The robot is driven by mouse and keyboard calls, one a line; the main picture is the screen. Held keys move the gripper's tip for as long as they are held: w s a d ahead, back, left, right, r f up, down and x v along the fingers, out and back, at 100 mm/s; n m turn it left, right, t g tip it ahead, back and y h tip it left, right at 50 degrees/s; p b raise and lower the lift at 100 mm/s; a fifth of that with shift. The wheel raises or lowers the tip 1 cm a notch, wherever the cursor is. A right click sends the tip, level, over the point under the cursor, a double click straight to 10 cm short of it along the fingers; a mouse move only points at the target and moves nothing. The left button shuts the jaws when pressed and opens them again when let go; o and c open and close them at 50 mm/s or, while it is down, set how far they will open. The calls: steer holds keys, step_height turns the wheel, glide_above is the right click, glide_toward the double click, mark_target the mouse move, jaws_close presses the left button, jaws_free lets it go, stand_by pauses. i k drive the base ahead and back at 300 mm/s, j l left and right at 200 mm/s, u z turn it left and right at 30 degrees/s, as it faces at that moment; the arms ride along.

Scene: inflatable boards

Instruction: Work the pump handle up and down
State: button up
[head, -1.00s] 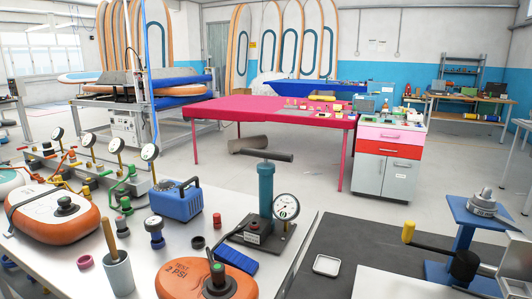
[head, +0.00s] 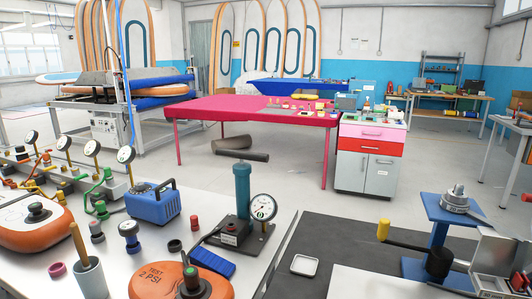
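A hand pump with a teal upright cylinder (head: 242,190) stands on a dark base plate (head: 238,236) on the white bench. Its dark T-shaped handle (head: 241,155) sits low, close above the top of the cylinder. A round white gauge (head: 263,207) is fixed to the right side of the pump. A dark hose runs from the pump base toward an orange test cushion (head: 180,281) marked 2 PSI in front. My gripper is not in view.
A blue box-shaped unit (head: 152,203) stands left of the pump, with several small coloured fittings around it. A cup with a wooden-handled tool (head: 89,275) is front left. A white tray (head: 304,265) and a blue stand with a yellow-ended lever (head: 384,229) are right.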

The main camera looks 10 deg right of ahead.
mark_target(242, 155)
steer(key=j+z, duration=0.7)
steer(key=z, duration=0.25)
steer(key=j+z, duration=0.2)
steer(key=j, duration=0.3)
steer(key=k+j+z, duration=0.2)
steer(key=j, duration=0.25)
steer(key=k+j, duration=0.1)
steer(key=j, duration=0.7)
steer(key=k+j+z, duration=0.1)
steer(key=j, duration=0.25)
steer(key=k+j, duration=0.15)
steer(key=j, duration=0.25)
steer(key=k+j, duration=0.1)
steer(key=j, duration=0.3)
steer(key=i, duration=0.95)
steer(key=z, duration=0.05)
